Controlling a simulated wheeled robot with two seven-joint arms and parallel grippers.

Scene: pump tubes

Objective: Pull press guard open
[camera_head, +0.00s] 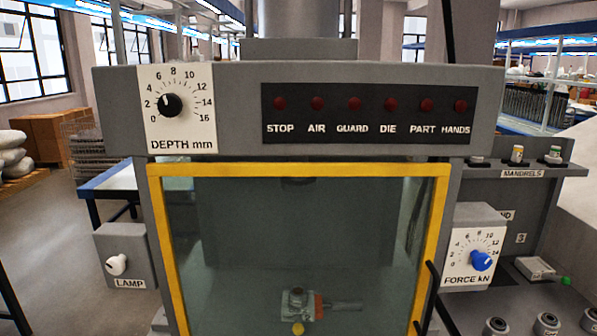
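The press guard (302,169) is a clear pane in a yellow frame and covers the front opening of the grey press (235,115). It looks shut, with its top edge just under the control panel; its lower edge is out of the picture. A black bar handle (433,283) shows at the guard's right side, low in the view. Behind the pane lies a small metal part (297,303) with an orange piece and a rod. Neither of my grippers is in view.
Above the guard are a depth dial (171,104) and a row of dark red lamps (354,104). A lamp knob box (124,262) sticks out at left, a force dial box (476,255) at right. A mandrel shelf (521,168) stands at far right.

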